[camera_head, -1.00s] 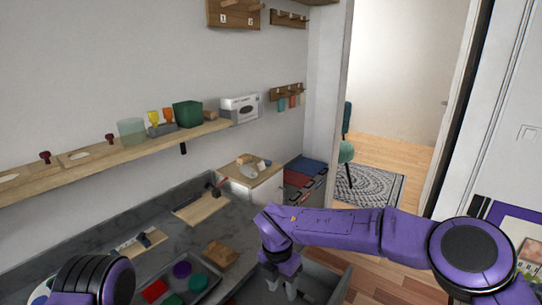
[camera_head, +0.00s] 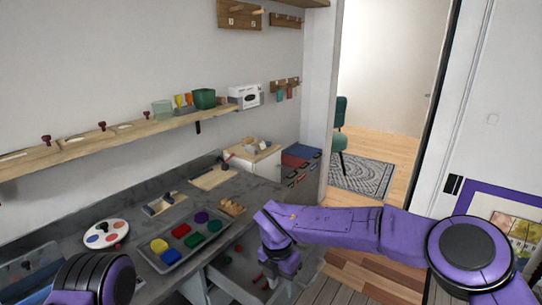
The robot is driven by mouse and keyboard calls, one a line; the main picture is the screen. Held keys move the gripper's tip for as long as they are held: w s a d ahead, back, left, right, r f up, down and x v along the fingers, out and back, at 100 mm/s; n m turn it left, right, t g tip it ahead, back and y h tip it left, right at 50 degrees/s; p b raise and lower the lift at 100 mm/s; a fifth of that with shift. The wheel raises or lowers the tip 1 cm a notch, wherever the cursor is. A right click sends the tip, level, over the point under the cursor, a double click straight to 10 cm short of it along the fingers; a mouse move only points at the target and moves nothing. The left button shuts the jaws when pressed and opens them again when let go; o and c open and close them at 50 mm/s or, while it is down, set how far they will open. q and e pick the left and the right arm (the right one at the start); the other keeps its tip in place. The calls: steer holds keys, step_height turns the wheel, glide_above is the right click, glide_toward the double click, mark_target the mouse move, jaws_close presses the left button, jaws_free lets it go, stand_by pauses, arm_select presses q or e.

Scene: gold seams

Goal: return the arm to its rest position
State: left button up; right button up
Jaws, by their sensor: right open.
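My right arm comes in from the right edge, runs across the lower middle and bends downward at its wrist. My right gripper (camera_head: 281,281) points down at its end. It is open, and I see nothing held in it. It hangs in front of a low open drawer or bin, and its fingertips are small and partly hard to make out. Of my left arm only a rounded purple joint shows at the bottom left. My left gripper is outside the view.
A grey worktop (camera_head: 105,267) holds a tray (camera_head: 168,267) of coloured pieces, a round palette (camera_head: 106,233) and a wooden block (camera_head: 232,208). A wall shelf (camera_head: 110,136) carries cups and a white box (camera_head: 245,96). Wooden floor (camera_head: 345,271) lies open right of the drawer.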

steer(key=s+d+f+n+t+h+b, duration=0.1)
steer(key=s+d+f+n+t, duration=0.25)
steer(key=f+n, duration=0.4)
steer(key=s+d+f+n+t+h+b, duration=0.1)
steer(key=s+d+f+n+t+b, duration=0.1)
steer(key=d+f+n, duration=0.45)
steer(key=s+d+f+n+t+h+b, duration=0.1)
steer(key=s+d+f+n+t, duration=0.15)
steer(key=f+n, duration=0.65)
arm_select(q)
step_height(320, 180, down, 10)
steer(key=b, duration=0.5)
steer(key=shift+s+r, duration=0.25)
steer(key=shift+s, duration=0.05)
arm_select(e)
steer(key=s+d+f+n+g, duration=0.1)
steer(key=s+d+f+n, duration=0.2)
steer(key=s, duration=0.5)
steer(key=s+d+f+n+g, duration=0.1)
steer(key=s+d+f+n, duration=0.2)
steer(key=s+d+n, duration=0.3)
steer(key=s+d+f+n+g, duration=0.2)
steer(key=s+d, duration=0.4)
steer(key=s, duration=0.4)
steer(key=shift+s+f+n+y, duration=0.4)
steer(key=shift+f+n, duration=0.4)
steer(key=shift+n, duration=0.4)
